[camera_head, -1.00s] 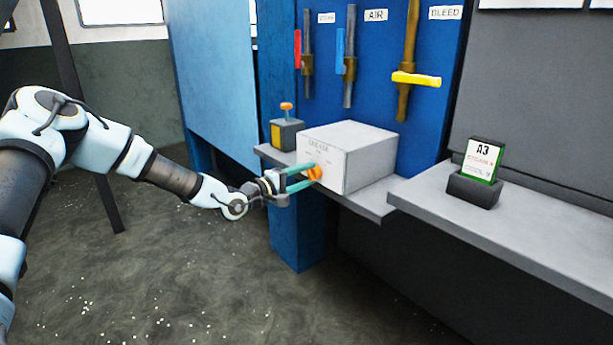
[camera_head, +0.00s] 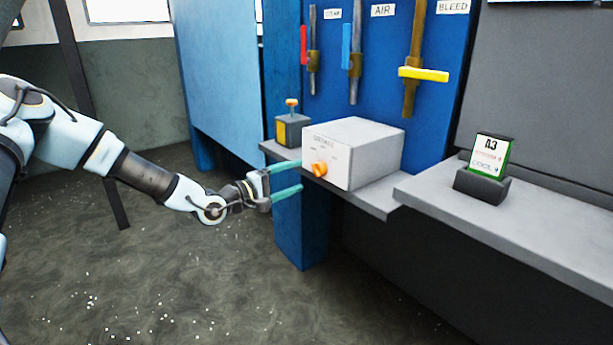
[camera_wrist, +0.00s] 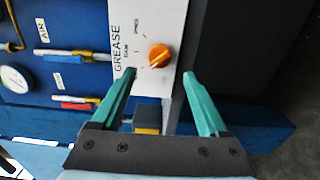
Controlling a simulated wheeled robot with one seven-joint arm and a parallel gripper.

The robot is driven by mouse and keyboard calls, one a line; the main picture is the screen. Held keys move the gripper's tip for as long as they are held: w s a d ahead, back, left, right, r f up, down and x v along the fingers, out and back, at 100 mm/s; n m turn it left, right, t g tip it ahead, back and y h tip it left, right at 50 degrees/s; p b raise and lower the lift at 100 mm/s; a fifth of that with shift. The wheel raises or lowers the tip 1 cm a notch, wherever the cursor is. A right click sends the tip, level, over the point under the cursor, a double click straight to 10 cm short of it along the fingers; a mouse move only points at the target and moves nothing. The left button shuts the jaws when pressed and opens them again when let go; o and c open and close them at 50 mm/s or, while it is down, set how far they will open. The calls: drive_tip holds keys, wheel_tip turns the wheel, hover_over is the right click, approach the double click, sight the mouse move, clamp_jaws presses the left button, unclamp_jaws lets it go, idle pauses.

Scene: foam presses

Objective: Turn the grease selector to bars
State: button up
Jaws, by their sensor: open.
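The grease selector is an orange knob (camera_head: 319,170) on the front face of a white box marked GREASE (camera_head: 368,150). The knob also shows in the wrist view (camera_wrist: 159,55), with a pale mark towards its lower left. Small position labels are printed around it, too small to read surely. My gripper (camera_head: 300,175) has two teal fingers, spread open and empty. It is just in front of the box, apart from the knob. In the wrist view the knob lies beyond the gap between the fingertips (camera_wrist: 159,74).
The box stands on a grey shelf (camera_head: 376,203). Behind it, a blue panel carries red, blue and yellow valve handles (camera_head: 423,74). A small box with an orange button (camera_head: 292,130) stands left of it. An A3 card (camera_head: 489,155) stands on the right shelf. Open floor lies at left.

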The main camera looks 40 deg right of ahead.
drive_tip(key=shift+w+a, duration=0.1)
drive_tip(key=shift+a, duration=2.2)
drive_tip(key=w+a+f+m+t+y+p, duration=0.1)
drive_tip(key=w+a+f+t+y, duration=0.2)
drive_tip(key=a, duration=0.5)
drive_tip(key=w+a+m+y+p, duration=0.1)
drive_tip(key=w+a+y, duration=0.1)
drive_tip(key=a+y, duration=0.45)
drive_tip(key=w+a+f+m+t+y+p, duration=0.1)
drive_tip(key=w+a+f+t+y, duration=0.15)
drive_tip(key=a, duration=0.75)
drive_tip(key=s+a+r+n+g+y+p, duration=0.15)
drive_tip(key=a+r, duration=0.25)
drive_tip(key=a, duration=0.4)
drive_tip(key=s+a+r+y+p, duration=0.1)
drive_tip(key=a+r+y, duration=0.2)
drive_tip(key=a, duration=0.5)
drive_tip(key=s+a+r+g+y, duration=0.1)
drive_tip(key=s+a+r, duration=0.4)
drive_tip(key=s+a, duration=0.2)
drive_tip(key=shift+s+a+r+n+p, duration=0.3)
drive_tip(key=shift+s+a+n+p, duration=0.1)
drive_tip(key=shift+s, duration=0.35)
